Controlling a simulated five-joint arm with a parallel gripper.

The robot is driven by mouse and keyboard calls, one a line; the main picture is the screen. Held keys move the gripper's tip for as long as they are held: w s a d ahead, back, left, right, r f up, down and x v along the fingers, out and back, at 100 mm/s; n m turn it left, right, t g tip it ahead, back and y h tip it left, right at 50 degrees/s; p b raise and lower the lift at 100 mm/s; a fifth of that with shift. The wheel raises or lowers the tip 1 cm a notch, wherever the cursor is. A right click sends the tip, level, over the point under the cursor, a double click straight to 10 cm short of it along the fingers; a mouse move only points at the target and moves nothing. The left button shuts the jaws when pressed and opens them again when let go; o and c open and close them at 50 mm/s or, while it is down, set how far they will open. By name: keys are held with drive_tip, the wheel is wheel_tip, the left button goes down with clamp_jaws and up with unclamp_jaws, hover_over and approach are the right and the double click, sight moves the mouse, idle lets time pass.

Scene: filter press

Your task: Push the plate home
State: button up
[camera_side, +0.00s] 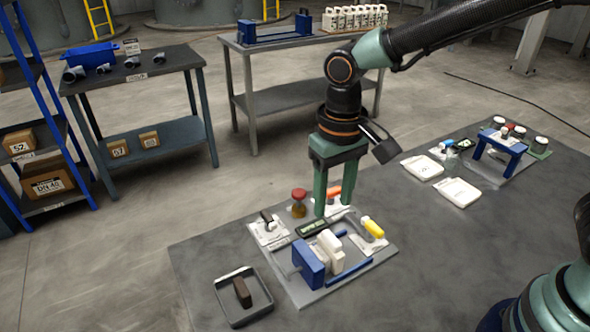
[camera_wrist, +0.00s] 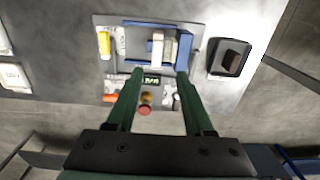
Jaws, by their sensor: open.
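White filter plates (camera_side: 331,252) stand upright at the right side of a blue press block (camera_side: 307,262) on a grey board. In the wrist view the white plates (camera_wrist: 158,46) are left of the blue block (camera_wrist: 184,50). I cannot tell whether any gap separates plates and block. A blue rail (camera_side: 349,273) runs along the near side of the plates. My gripper (camera_side: 333,208) points down, open and empty, above the board beyond the plates. In the wrist view its spread fingertips (camera_wrist: 156,73) frame a small green display (camera_wrist: 151,79).
A red-capped bottle (camera_side: 299,204), a yellow-handled item (camera_side: 372,227) and a black-handled item (camera_side: 268,227) crowd the board. A tray (camera_side: 233,317) holding a dark block (camera_side: 242,292) stands front left.

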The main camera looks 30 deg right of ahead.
drive_tip(key=shift+r, duration=1.6)
drive_tip(key=s+d+r+t, duration=0.2)
drive_tip(key=d, duration=0.7)
drive_tip(key=s+d+r+t, duration=0.3)
drive_tip(key=d, duration=0.5)
drive_tip(key=shift+d+r+t, duration=0.3)
drive_tip(key=shift+d+r, duration=0.05)
drive_tip(key=shift+d, duration=0.05)
drive_tip(key=shift+a, duration=0.1)
